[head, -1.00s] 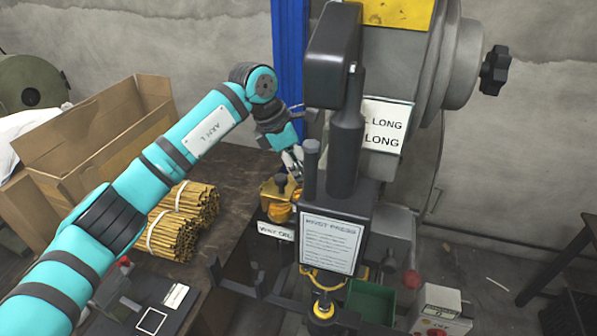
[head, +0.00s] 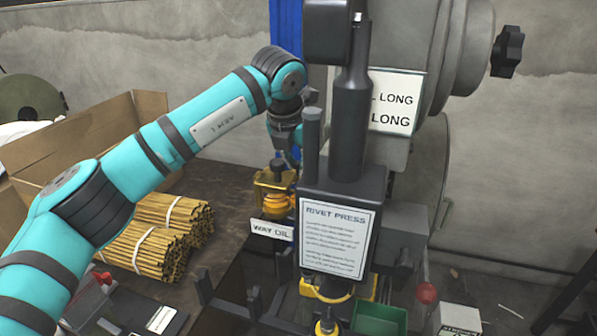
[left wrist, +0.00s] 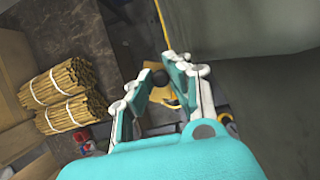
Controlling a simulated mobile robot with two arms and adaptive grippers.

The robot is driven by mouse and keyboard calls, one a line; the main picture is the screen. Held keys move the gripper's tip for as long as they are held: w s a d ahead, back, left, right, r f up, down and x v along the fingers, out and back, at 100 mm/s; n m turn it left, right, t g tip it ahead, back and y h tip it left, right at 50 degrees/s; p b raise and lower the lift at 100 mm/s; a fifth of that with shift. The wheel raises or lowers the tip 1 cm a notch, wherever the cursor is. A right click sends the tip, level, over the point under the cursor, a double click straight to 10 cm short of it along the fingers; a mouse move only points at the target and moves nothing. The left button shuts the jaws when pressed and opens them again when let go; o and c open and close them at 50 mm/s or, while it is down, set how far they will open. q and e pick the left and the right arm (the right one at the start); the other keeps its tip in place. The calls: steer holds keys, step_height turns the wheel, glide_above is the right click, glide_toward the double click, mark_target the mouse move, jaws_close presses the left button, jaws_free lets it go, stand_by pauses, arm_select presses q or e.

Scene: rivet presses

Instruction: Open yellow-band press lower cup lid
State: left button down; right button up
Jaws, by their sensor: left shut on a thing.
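The press's lower cup (head: 263,188) is amber, with a dark knob (head: 277,163) on top, above a "WAY OIL" label (head: 271,229). My left gripper (head: 291,156) is at the cup's lid, partly hidden behind the press's dark rod. In the left wrist view, my left gripper's fingers (left wrist: 161,72) stand on both sides of the dark knob (left wrist: 160,78), with the amber cup (left wrist: 159,96) beyond. The gripper is shut on the lid, though the contact itself is hard to see. The lid's hinge is hidden. My right gripper is out of view.
The press (head: 350,130) with its "RIVET PRESS" sheet (head: 337,238) stands right of the gripper. Bundles of brass rods (head: 150,250) and a cardboard box (head: 140,115) are to the left on the dark table. A green bin (head: 380,320) is low at front.

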arm_select(q)
steer(key=n, duration=0.1)
steer(key=n+y+b, duration=0.1)
steer(key=n, duration=0.1)
steer(key=shift+w+a+b, duration=0.3)
steer(key=shift+w+b, duration=0.05)
steer(key=shift+w, duration=0.05)
steer(key=shift+w+a+r+n+y+b, duration=0.15)
steer(key=shift+n+y+b, duration=0.35)
steer(key=shift+n, duration=0.8)
steer(key=shift+a, duration=0.1)
steer(key=c, duration=1.2)
jaws_free()
steer(key=shift+c, duration=0.2)
steer(key=v, duration=1.1)
steer(key=shift+s+d+r, duration=0.2)
steer(key=shift+s+r, duration=0.05)
steer(key=shift+r, duration=0.1)
